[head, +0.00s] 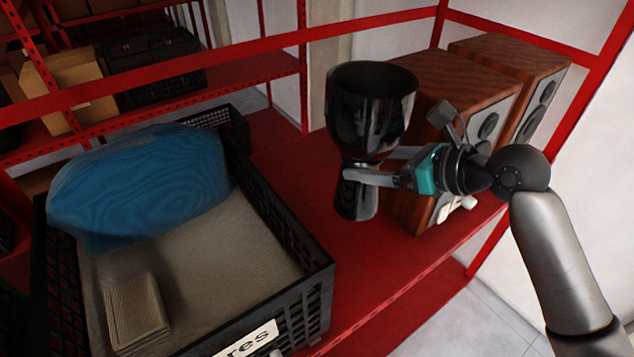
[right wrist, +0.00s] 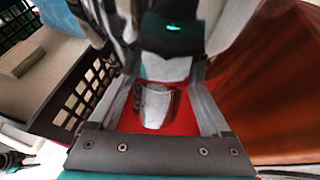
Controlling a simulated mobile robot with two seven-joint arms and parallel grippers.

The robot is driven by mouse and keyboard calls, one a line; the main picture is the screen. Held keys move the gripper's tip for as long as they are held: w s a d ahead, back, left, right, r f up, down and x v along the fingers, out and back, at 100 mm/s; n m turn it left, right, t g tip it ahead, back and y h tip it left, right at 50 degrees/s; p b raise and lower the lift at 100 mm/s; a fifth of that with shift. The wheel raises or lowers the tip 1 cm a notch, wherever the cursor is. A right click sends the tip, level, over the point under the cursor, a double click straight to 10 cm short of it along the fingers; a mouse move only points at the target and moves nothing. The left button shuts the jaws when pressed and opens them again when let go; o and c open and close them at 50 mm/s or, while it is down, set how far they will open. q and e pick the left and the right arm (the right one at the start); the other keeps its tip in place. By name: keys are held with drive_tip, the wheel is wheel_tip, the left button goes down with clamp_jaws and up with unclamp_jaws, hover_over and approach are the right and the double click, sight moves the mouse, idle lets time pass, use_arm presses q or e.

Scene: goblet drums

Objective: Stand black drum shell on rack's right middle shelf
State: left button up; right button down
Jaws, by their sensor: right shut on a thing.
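The black drum shell (head: 370,108) is a glossy goblet shape, upright, with its wide open bowl on top and narrow foot below. My right gripper (head: 372,163) is shut on its narrow waist, coming from the right. In the right wrist view the shiny shell (right wrist: 155,105) shows between the fingers, with red shelf behind it. The rack's red shelf (head: 300,205) lies below the shell, between a crate and wooden speakers. I cannot tell whether the foot touches the shelf. My left gripper is not in view.
A black crate (head: 318,278) holding a blue bundle (head: 145,185) and a tan block (head: 137,312) stands left of the shell. Two wooden speakers (head: 440,75) stand close on the right. A red rail (head: 375,24) runs behind. Bare shelf shows in front and behind.

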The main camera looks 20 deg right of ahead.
drive_tip(key=shift+w+d+r, duration=0.1)
drive_tip(key=shift+w+r, duration=0.15)
drive_tip(key=shift+r, duration=0.3)
drive_tip(key=shift+w+f, duration=0.1)
drive_tip(key=shift+f, duration=0.1)
wheel_tip(320, 180, down, 6)
drive_tip(key=shift+d+r+b, duration=0.1)
drive_tip(key=shift+d+b, duration=0.05)
drive_tip(key=shift+b, duration=0.75)
use_arm(q)
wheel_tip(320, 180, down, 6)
drive_tip(key=b, duration=0.4)
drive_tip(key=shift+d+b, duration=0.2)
drive_tip(key=shift+b, duration=0.2)
use_arm(e)
wheel_tip(320, 180, down, 14)
drive_tip(key=shift+r, duration=0.15)
